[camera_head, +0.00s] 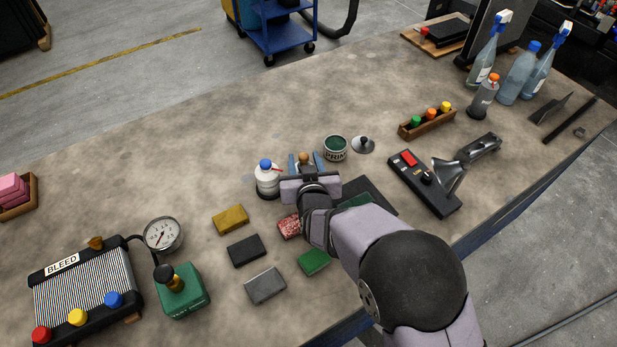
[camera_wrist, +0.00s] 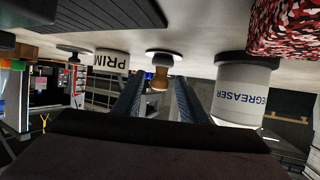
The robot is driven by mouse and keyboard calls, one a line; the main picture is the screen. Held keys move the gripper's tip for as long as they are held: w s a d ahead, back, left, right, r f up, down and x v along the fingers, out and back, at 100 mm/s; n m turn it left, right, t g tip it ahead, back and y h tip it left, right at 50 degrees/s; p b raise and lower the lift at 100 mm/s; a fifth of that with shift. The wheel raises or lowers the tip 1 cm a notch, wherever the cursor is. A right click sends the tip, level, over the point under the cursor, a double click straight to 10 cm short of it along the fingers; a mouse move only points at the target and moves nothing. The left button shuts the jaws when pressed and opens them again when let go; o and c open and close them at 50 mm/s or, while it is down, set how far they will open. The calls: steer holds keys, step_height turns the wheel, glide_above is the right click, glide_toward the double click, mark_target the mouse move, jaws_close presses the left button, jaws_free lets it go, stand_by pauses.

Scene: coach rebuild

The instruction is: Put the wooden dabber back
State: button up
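The wooden dabber (camera_head: 305,157) stands on the bench, its tan top showing just past my gripper. In the wrist view, which is upside down, the dabber (camera_wrist: 160,77) shows between the two fingers on a pale round base. My gripper (camera_head: 305,162) is low over the bench with its fingers apart on either side of the dabber. In the wrist view, gaps show between the dabber and both fingers of my gripper (camera_wrist: 161,95). My wrist hides the dabber's lower part in the head view.
A white degreaser bottle (camera_head: 267,181) stands close left of my gripper. An open primer tin (camera_head: 335,148) and its knobbed lid (camera_head: 363,144) are just behind to the right. Several coloured blocks, including a yellow one (camera_head: 230,219), lie in front.

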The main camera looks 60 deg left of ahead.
steer(key=b+v, duration=0.2)
steer(key=v, duration=0.9)
steer(key=shift+d, duration=0.15)
